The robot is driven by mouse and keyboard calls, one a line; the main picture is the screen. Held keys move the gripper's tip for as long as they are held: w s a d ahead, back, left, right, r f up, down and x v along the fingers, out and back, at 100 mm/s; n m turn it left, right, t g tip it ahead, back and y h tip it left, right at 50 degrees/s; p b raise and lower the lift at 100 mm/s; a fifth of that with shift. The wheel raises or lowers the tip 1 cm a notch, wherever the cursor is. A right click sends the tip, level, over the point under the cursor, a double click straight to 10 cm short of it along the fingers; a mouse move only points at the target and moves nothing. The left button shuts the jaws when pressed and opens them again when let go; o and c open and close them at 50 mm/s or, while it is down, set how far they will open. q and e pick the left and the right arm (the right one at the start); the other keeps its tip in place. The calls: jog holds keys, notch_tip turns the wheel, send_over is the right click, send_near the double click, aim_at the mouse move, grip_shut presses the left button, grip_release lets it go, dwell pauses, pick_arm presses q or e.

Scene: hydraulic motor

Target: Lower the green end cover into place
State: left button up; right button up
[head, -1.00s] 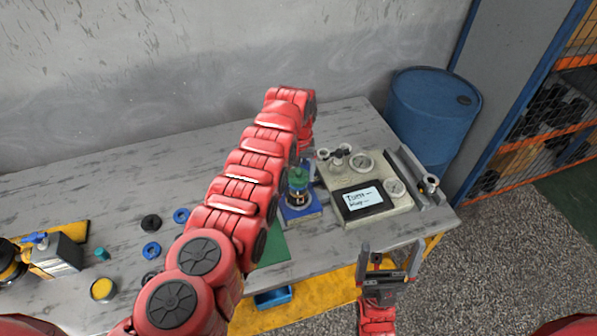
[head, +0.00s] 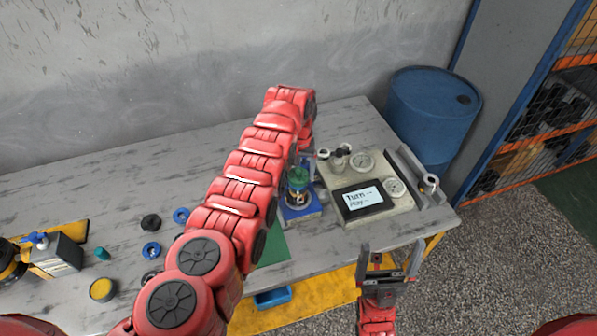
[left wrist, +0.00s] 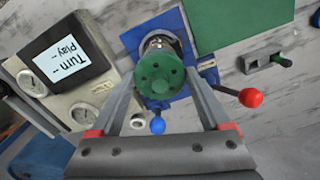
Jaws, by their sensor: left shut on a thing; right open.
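The green end cover (head: 298,174) is a round green disc with several holes in its face, also seen in the left wrist view (left wrist: 160,74). My left gripper (left wrist: 163,82) is shut on it, with one finger on each side. In the head view my left arm hides most of that hand. The cover is over the metal motor body (head: 298,197), which stands in a blue fixture (head: 302,212). I cannot tell whether cover and body touch. My right gripper (head: 391,258) is open and empty in front of the table's edge.
A grey test unit (head: 380,214) with gauges and a screen stands right of the fixture. A green mat (head: 273,251) lies in front. Red-knobbed (left wrist: 250,97) and blue-knobbed (left wrist: 157,125) handles flank the fixture. Several rings and a yellow-topped can (head: 102,290) lie at left.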

aim_at(298, 171)
pick_arm(q)
jog(key=shift+f+b, duration=0.35)
jog(key=shift+b, duration=0.15)
dwell(0.5)
jog(key=o, duration=1.6)
jog(key=shift+c, duration=0.2)
jog(key=shift+r, duration=0.1)
jog(key=shift+r+p, duration=0.9)
jog(key=shift+r, duration=1.45)
